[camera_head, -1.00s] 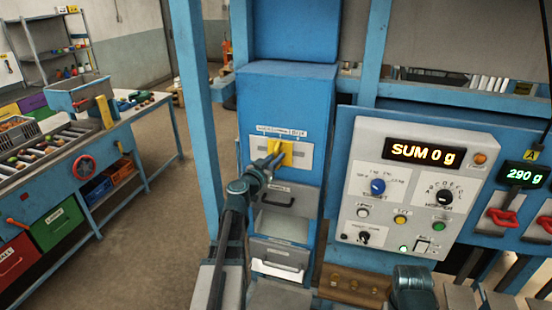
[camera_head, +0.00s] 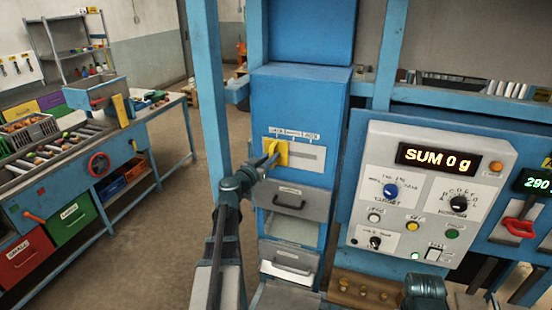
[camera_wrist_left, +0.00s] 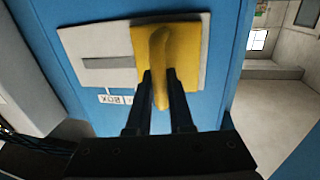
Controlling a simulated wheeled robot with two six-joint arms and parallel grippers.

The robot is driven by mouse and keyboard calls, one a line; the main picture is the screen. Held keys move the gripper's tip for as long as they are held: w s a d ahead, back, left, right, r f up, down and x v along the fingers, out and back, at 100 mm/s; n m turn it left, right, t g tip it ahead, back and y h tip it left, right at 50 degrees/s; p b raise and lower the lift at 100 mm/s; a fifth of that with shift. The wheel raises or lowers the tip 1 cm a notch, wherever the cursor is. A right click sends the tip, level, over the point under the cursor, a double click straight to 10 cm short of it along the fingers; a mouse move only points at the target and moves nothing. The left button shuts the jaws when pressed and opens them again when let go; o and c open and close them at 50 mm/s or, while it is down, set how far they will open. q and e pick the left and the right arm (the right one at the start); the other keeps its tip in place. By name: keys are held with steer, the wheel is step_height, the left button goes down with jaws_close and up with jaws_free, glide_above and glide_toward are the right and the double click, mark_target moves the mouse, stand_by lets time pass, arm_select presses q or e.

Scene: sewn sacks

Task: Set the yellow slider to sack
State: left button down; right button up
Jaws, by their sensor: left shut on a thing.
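The yellow slider (camera_head: 283,153) sits on a pale plate (camera_head: 305,158) on the front of the blue cabinet (camera_head: 300,100). It stands toward the left end of the plate's slot in the head view, and the bare slot shows to its right. Small labels (camera_head: 293,134) run above the slot; the left one seems to read SACK. My left gripper (camera_head: 270,161) is shut on the slider's handle. In the left wrist view my fingers (camera_wrist_left: 160,85) close around the yellow handle (camera_wrist_left: 158,50). The slot's left end is hidden by the slider.
Drawers with handles (camera_head: 288,200) lie below the plate. A control panel (camera_head: 430,195) reading SUM 0 g stands to the right. A blue post (camera_head: 207,90) rises close on the left, with open floor (camera_head: 165,230) beyond it and a workbench (camera_head: 85,150) farther left.

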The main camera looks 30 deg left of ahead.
arm_select(q)
steer(key=shift+a, duration=0.2)
steer(key=c, duration=0.8)
jaws_free()
steer(key=shift+s+a, duration=0.1)
steer(key=shift+a, duration=0.05)
steer(key=shift+s, duration=0.1)
steer(key=s, duration=1.3)
steer(key=shift+s+d, duration=0.3)
steer(key=shift+d, duration=0.05)
